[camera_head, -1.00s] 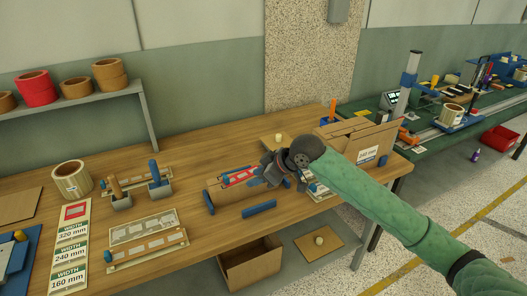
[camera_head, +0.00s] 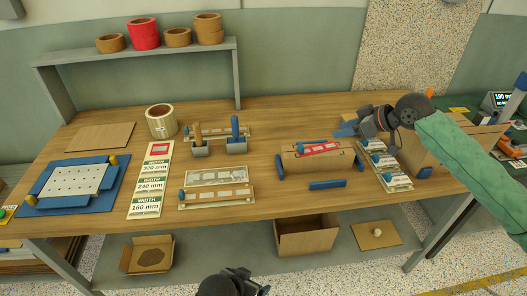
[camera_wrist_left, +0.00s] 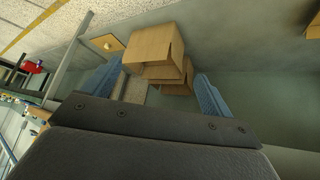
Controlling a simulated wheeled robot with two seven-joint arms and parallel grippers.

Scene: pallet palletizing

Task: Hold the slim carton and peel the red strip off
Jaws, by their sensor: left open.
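The slim carton (camera_head: 301,162) is a brown box lying on the wooden bench between blue blocks. The red strip (camera_head: 320,149) lies along its top, with a pale edge. My right gripper (camera_head: 346,129) is just beyond the carton's right end, apart from it; its blue fingers are small and I cannot tell whether they are open. My left gripper (camera_head: 232,284) is low at the bottom edge, in front of the bench and far from the carton. In the left wrist view its blue fingers (camera_wrist_left: 158,72) are spread wide with nothing gripped.
A blue bar (camera_head: 327,184) lies in front of the carton. Label boards (camera_head: 389,165) and a larger carton (camera_head: 430,150) stand to the right. Width cards (camera_head: 151,182) and handled tools (camera_head: 235,143) are to the left. An open box (camera_head: 306,238) sits under the bench.

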